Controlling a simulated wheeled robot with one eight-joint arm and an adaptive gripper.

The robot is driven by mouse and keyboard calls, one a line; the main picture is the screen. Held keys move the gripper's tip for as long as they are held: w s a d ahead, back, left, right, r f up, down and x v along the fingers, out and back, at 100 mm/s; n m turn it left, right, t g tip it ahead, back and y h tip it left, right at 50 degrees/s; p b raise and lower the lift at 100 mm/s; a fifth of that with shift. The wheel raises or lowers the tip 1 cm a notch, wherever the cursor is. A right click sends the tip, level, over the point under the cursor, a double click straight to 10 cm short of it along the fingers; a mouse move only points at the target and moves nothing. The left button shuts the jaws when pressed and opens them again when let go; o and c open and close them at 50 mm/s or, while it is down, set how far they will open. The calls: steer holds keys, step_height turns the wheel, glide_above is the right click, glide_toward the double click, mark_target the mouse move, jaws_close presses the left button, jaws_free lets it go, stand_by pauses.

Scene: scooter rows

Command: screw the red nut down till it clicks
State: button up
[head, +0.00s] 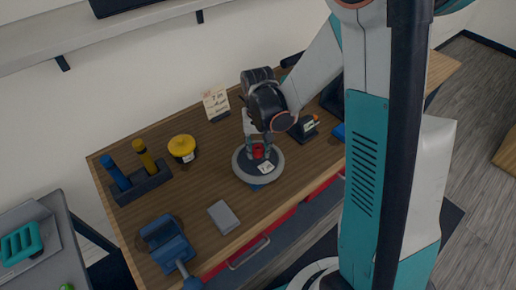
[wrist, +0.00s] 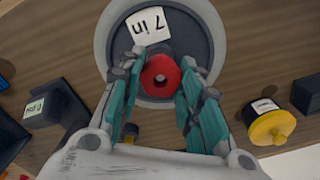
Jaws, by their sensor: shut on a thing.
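The red nut (wrist: 160,77) sits at the middle of a round grey base (wrist: 213,42) in the wrist view, with a dark hole at its centre. In the head view the red nut (head: 258,151) shows below my gripper, on the grey base (head: 241,171) on the wooden bench. My gripper (wrist: 160,82) points down at the nut, with a teal finger on each side of it, and is shut on it. The thread under the nut is hidden.
On the bench (head: 190,212) stand a yellow-lidded pot (head: 182,147), a holder with blue and yellow cylinders (head: 142,185), a blue vise (head: 167,244), a grey block (head: 223,216), a note card (head: 216,101) and a small dark display (head: 304,128). Bare wood lies left of the base.

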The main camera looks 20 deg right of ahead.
steer(key=m+b, duration=0.1)
steer(key=m, duration=0.6)
steer(key=shift+m+b, duration=0.3)
steer(key=shift+b, duration=0.05)
steer(key=m, duration=0.3)
steer(key=shift+m+b, duration=0.35)
steer(key=shift+m, duration=0.05)
steer(key=m, duration=0.4)
steer(key=shift+m+b, duration=0.4)
steer(key=o, duration=1.1)
steer(key=shift+r, duration=0.15)
